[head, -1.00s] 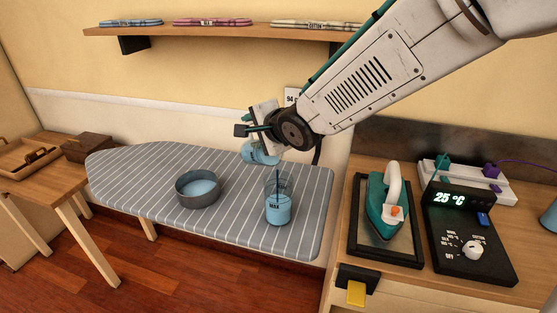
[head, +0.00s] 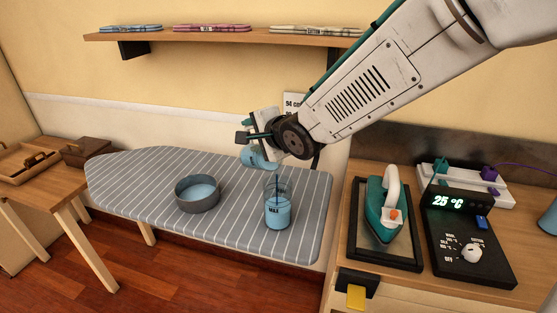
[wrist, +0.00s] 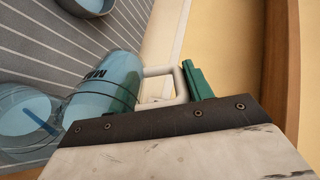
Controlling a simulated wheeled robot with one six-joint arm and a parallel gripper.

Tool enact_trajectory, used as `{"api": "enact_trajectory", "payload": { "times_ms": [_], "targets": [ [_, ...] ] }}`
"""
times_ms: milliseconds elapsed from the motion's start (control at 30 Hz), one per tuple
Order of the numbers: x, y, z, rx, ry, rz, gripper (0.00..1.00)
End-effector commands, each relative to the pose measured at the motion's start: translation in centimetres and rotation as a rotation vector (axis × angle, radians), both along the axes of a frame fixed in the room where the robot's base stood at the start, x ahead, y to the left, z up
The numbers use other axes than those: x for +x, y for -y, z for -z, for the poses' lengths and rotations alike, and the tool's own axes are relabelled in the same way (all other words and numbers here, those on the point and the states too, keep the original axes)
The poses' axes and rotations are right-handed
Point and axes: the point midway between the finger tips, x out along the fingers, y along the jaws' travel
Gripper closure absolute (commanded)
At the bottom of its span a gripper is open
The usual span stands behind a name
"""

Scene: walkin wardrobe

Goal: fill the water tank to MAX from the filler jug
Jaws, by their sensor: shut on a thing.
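The water tank (head: 278,217), a clear cylinder with MAX lettering, stands upright on the ironing board. Blue water in it shows around the lettering; I cannot tell the exact level against the mark. A thin dark line runs down inside it. My gripper (head: 262,137) is shut on the handle of the pale blue filler jug (head: 256,159), held tilted above the tank and slightly left of it. The wrist view shows the jug (wrist: 112,75) with dark lettering and its white handle (wrist: 166,84); the tank (wrist: 22,112) is below, at left.
A grey bowl of blue water (head: 198,206) stands left of the tank on the striped ironing board (head: 130,180). At right, a teal iron (head: 376,215) and a control unit reading 25 °C (head: 470,240) sit on a wooden counter. A shelf (head: 230,37) with folded clothes hangs above.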

Motion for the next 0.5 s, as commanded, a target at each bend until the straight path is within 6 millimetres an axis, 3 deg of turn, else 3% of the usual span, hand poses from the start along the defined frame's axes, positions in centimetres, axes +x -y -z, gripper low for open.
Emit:
{"api": "enact_trajectory", "payload": {
  "times_ms": [500],
  "targets": [
    [0.03,0.42,-0.24,0.013,0.019,0.003,0.88]
  ]
}}
